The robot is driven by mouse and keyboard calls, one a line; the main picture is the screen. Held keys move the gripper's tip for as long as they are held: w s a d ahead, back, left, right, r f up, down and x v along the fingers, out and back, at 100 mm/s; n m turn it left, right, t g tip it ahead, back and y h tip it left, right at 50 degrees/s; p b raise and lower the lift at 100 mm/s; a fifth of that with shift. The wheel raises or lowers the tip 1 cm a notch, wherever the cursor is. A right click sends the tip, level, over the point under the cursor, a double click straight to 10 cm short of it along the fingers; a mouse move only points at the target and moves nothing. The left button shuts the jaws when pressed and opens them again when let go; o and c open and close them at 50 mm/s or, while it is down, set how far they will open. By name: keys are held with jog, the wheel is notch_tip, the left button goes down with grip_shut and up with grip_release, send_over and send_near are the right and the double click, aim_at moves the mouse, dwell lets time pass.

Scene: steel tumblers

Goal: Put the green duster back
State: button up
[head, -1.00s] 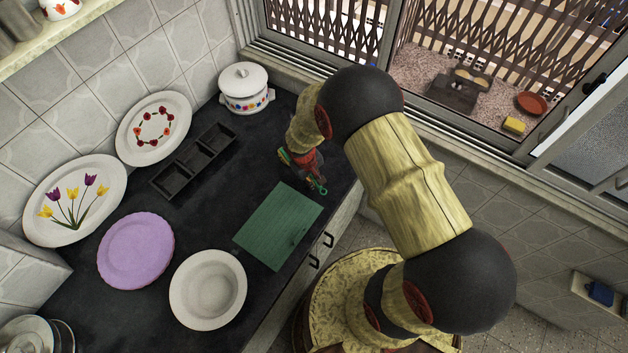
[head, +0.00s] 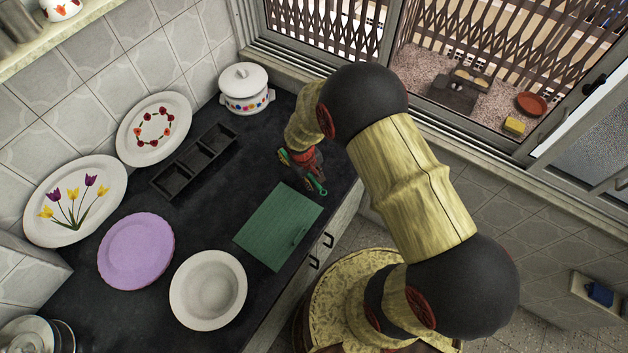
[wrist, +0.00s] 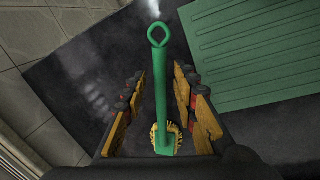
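The green duster (wrist: 160,85) has a long green handle with a loop at its far end and yellowish bristles near its lower end in the wrist view. My gripper (wrist: 157,75) points down over the dark counter, its fingers on either side of the handle. A gap shows between the handle and each finger, so the gripper is open around it. In the head view, my gripper (head: 301,169) is near the counter's right side, and a bit of the green handle (head: 318,186) shows beside it. Whether the duster touches the counter is unclear.
A green ridged board (head: 278,226) lies close by. A black three-compartment tray (head: 195,160), a lidded white pot (head: 246,90), a lilac plate (head: 136,250) and a white bowl (head: 208,289) stand on the counter (head: 240,190). Bare counter lies between the tray and board.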

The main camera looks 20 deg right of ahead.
jog(key=s+a+r+m+t, duration=0.1)
jog(key=s+r, duration=0.1)
jog(key=r, duration=1.2)
jog(key=s+a+r+t, duration=0.1)
jog(key=r, duration=1.4)
jog(key=s+a+r+m+t+y, duration=0.1)
jog(key=s+r+t+y, duration=0.1)
jog(key=s+r, duration=1.2)
jog(key=shift+s+m+t+p, duration=0.3)
jog(key=shift+s+t+p, duration=0.2)
jog(key=shift+s, duration=0.55)
notch_tip(320, 180, down, 9)
jog(key=b, duration=0.9)
jog(key=shift+b, duration=0.3)
